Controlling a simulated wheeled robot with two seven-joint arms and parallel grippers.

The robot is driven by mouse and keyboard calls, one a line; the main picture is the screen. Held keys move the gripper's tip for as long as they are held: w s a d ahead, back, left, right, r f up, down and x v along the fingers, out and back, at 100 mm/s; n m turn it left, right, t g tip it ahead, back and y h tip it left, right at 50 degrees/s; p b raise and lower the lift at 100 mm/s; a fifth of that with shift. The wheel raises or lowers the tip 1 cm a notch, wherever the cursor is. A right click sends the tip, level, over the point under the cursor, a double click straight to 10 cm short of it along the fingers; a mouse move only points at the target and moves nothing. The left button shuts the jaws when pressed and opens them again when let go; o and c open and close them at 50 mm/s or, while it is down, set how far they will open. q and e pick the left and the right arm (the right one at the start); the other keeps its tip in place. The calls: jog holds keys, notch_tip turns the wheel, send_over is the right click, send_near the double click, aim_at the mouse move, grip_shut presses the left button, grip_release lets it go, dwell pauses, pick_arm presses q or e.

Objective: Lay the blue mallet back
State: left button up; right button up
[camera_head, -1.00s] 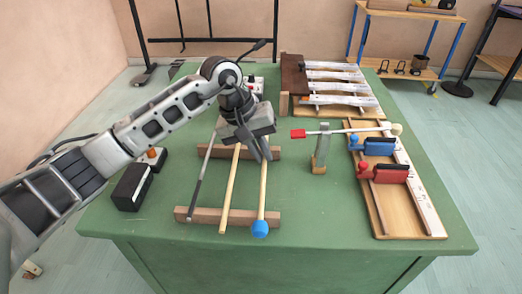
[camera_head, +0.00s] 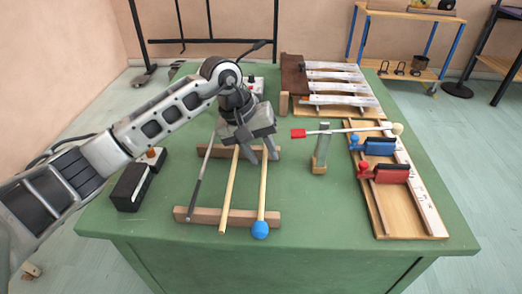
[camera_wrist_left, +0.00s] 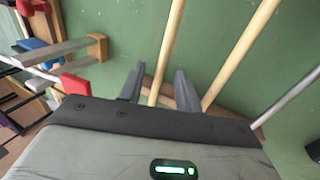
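The blue mallet has a blue head (camera_head: 261,230) and a pale wooden shaft (camera_head: 262,190). It lies across the two wooden bars of a rack (camera_head: 190,215), with its head beyond the front bar. My left gripper (camera_head: 258,157) is over the rear bar, at the far end of this shaft. Its fingers are spread. In the left wrist view, the pale shaft (camera_wrist_left: 168,50) runs between the open fingers of the gripper (camera_wrist_left: 160,76), with a gap visible on the right. My right gripper is not in view.
Another pale stick (camera_head: 229,190) and a dark-and-grey stick (camera_head: 197,185) lie left of the mallet. A metal-bar instrument (camera_head: 338,88) is behind. The green table's front is clear.

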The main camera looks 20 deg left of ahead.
pick_arm(q)
jog(key=v, duration=1.6)
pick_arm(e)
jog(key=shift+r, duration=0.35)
pick_arm(q)
jog(key=shift+w+d, duration=0.1)
